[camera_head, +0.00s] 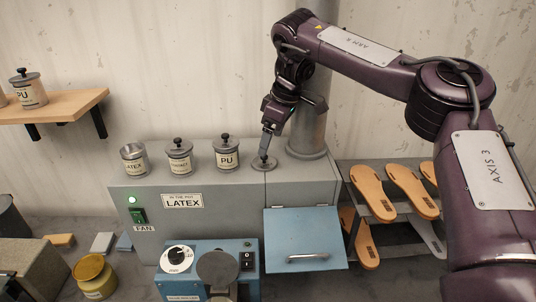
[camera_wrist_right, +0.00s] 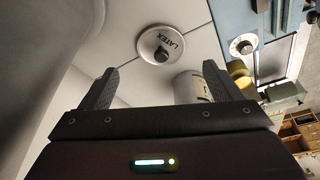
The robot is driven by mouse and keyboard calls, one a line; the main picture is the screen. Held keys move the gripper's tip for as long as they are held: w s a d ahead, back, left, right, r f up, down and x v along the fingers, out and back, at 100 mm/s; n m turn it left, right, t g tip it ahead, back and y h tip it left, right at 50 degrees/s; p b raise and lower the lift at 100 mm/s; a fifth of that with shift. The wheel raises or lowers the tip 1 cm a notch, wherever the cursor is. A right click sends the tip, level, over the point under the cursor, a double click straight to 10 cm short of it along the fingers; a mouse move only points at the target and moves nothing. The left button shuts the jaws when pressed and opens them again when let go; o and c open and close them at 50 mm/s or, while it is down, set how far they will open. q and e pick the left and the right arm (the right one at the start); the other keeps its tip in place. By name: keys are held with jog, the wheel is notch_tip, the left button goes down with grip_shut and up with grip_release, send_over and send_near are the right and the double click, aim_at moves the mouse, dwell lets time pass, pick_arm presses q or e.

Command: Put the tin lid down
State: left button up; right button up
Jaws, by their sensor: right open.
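The tin lid (camera_head: 262,165) is a round grey disc with a dark knob. It lies flat on top of the grey cabinet, right of the PU tin (camera_head: 227,156). In the right wrist view the lid (camera_wrist_right: 152,42) shows the word LATEX and its knob, ahead of the fingers. My right gripper (camera_head: 266,152) comes down from above, just over the lid. In the wrist view its two fingers (camera_wrist_right: 160,75) stand wide apart with nothing between them. An open tin (camera_head: 133,163) without a lid stands at the cabinet's left. My left gripper is out of view.
The grey cabinet (camera_head: 235,190) carries a lidded CONTACT tin (camera_head: 179,158) between the open tin and the PU tin. A grey pipe (camera_head: 310,130) rises behind my right gripper. A blue machine (camera_head: 180,285) is in front.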

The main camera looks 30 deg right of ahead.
jog(key=p+v, duration=0.1)
jog(key=v, duration=0.5)
jog(key=shift+r, duration=0.15)
jog(key=shift+s, duration=0.1)
